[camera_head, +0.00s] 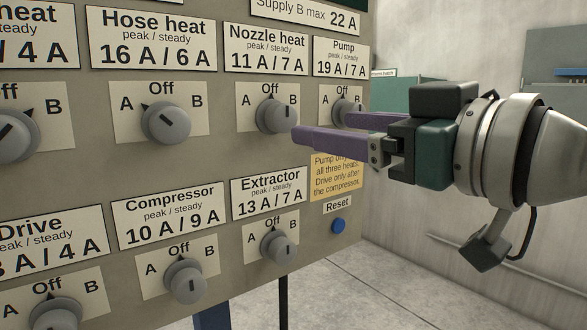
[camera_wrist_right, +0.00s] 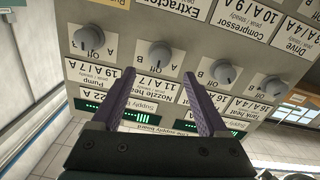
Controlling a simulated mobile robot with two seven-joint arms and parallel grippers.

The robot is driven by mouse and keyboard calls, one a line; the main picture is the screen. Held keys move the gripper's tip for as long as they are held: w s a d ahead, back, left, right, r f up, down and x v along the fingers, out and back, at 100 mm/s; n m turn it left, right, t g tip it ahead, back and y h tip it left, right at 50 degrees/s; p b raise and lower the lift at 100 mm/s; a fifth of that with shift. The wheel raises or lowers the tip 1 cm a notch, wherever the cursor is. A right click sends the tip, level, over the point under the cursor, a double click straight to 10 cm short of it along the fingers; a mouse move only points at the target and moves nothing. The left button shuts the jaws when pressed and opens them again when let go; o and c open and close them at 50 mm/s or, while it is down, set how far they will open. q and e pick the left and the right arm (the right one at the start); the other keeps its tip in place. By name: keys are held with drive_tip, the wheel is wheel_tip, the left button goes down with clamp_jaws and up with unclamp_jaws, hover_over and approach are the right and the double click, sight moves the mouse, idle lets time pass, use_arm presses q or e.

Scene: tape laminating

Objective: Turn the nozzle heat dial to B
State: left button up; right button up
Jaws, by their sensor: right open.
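The nozzle heat dial (camera_head: 276,115) is a grey round knob on the upright panel, under the "Nozzle heat 11 A / 7 A" label (camera_head: 266,49). Its black pointer is up at Off, with A to its left and B to its right. My right gripper (camera_head: 322,127) is open and empty, with purple fingers, in front of the panel and to the right of this dial. In the right wrist view, which is upside down, the nozzle heat dial (camera_wrist_right: 160,55) appears between and beyond the two fingertips (camera_wrist_right: 160,79). No contact shows. My left gripper is not in view.
The pump dial (camera_head: 345,112), partly hidden by a finger, sits right of the nozzle dial. The hose heat dial (camera_head: 167,123) to the left points toward A. The extractor dial (camera_head: 279,247) below is at Off. A blue reset button (camera_head: 338,226) is lower right.

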sight(287, 120)
drive_tip(key=x, duration=1)
drive_tip(key=c, duration=1.2)
